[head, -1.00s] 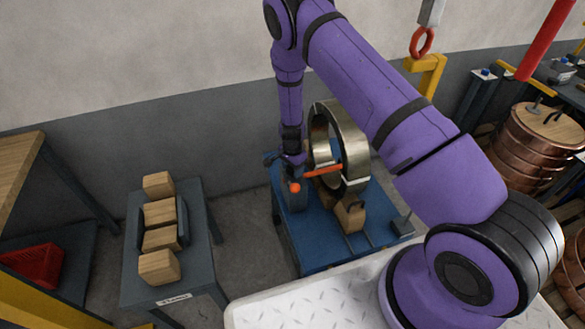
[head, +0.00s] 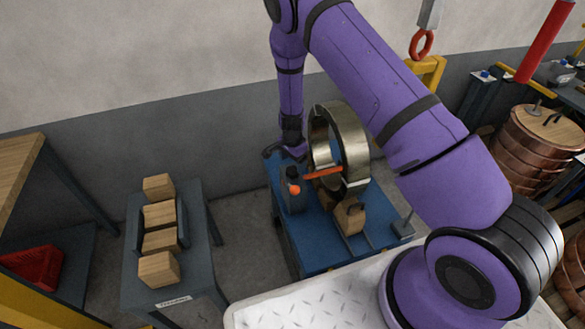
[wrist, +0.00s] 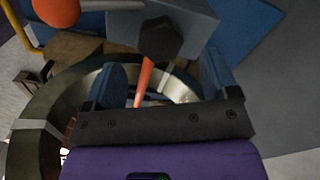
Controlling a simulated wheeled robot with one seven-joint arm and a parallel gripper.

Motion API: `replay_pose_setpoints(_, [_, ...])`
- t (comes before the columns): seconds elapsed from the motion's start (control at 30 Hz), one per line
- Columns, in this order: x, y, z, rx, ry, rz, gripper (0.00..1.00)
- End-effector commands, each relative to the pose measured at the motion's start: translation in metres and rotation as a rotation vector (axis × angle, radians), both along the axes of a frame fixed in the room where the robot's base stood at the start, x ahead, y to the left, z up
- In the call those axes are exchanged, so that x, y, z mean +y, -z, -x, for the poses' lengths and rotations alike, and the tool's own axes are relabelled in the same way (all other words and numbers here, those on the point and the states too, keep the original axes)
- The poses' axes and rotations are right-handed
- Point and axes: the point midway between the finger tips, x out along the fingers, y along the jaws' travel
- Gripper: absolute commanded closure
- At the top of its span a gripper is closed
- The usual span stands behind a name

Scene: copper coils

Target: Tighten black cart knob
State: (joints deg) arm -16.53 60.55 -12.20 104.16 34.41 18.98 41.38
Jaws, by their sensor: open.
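The black knob (wrist: 160,38) is faceted and sits on a grey-blue block (wrist: 190,22) in the wrist view. In the head view, a dark upright post (head: 293,192) stands at the left of the blue cart (head: 318,258), with a small black top (head: 291,172) that may be the knob. My gripper (head: 284,151) is just above and behind this post. In the wrist view, my gripper (wrist: 163,78) has its two blue fingers wide apart with nothing clamped. The knob lies beyond the fingertips, apart from both.
An orange rod (head: 322,173) with a ball end (head: 294,189) runs beside the post. A metal ring coil (head: 350,140) stands upright on the cart with wooden blocks (head: 350,217). A grey table (head: 199,237) with wooden blocks is at the left.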

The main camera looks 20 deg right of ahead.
Motion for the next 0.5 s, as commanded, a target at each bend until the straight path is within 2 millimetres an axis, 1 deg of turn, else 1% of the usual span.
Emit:
replay_pose_setpoints(0.03, [0.001, -0.012, -0.001, -0.004, -0.001, -0.001, 0.2])
replay_pose_setpoints(0.2, [0.0, -0.039, -0.001, -0.003, 0.0, 0.0, 0.2])
replay_pose_setpoints(0.33, [0.001, -0.053, -0.001, -0.002, -0.001, -0.001, 0.2])
replay_pose_setpoints(0.5, [0.0, -0.059, 0.0, -0.001, 0.0, 0.0, 0.2])
